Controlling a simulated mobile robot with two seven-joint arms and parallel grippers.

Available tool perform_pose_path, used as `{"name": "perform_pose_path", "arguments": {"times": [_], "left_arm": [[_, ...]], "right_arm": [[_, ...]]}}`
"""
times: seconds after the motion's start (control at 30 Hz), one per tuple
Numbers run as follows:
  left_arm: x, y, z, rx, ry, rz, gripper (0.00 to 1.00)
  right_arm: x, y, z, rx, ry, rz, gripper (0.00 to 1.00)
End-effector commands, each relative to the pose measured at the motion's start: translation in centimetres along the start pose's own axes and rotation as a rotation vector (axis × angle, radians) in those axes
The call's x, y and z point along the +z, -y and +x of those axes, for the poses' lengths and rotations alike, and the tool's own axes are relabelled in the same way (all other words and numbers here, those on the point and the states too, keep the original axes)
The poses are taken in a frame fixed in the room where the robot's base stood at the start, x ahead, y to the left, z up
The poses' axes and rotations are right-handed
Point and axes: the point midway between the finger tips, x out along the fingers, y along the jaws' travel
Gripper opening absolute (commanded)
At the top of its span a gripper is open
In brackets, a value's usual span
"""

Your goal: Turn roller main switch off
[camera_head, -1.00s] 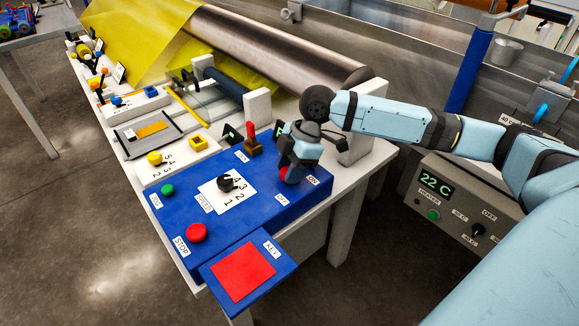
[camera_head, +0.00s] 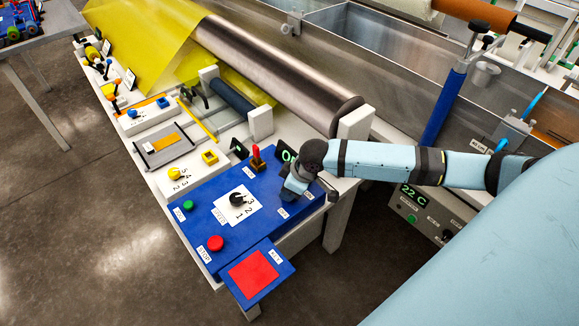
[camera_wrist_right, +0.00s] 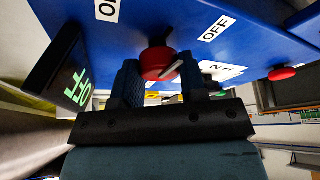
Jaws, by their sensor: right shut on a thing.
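The roller main switch is a red round knob (camera_wrist_right: 158,62) on the blue control panel (camera_head: 205,245), with a pale pointer line slanting toward the OFF label (camera_wrist_right: 217,29). My right gripper (camera_wrist_right: 160,82) has one finger on each side of the knob and is shut on it. In the head view my right gripper (camera_head: 294,190) is at the panel's right end and hides the knob. A small black display (camera_wrist_right: 78,85) beside the switch shows OFF in green, seen upside down. My left gripper is not in view.
A red lever (camera_head: 257,157) stands close left of my gripper. The panel also bears a black speed dial (camera_head: 237,198), a green button (camera_head: 188,205) and a red stop button (camera_head: 215,243). A metal roller (camera_head: 280,75) lies behind. The floor in front is clear.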

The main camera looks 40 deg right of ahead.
Motion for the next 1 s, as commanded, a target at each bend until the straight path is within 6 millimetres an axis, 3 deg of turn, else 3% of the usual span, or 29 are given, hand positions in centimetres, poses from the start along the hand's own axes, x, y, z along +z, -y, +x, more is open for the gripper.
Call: {"name": "perform_pose_path", "arguments": {"times": [0.03, 0.5, 1.0], "left_arm": [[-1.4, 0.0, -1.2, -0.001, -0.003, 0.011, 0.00], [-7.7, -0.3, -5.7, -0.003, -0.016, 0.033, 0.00], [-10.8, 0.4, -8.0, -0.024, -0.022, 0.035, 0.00]], "right_arm": [[-0.3, 0.3, -0.9, 0.011, 0.002, 0.043, 0.15], [-0.3, 0.5, -0.6, 0.180, 0.002, 0.451, 0.15], [-0.2, 0.4, -0.1, 0.297, 0.002, 0.724, 0.15]]}}
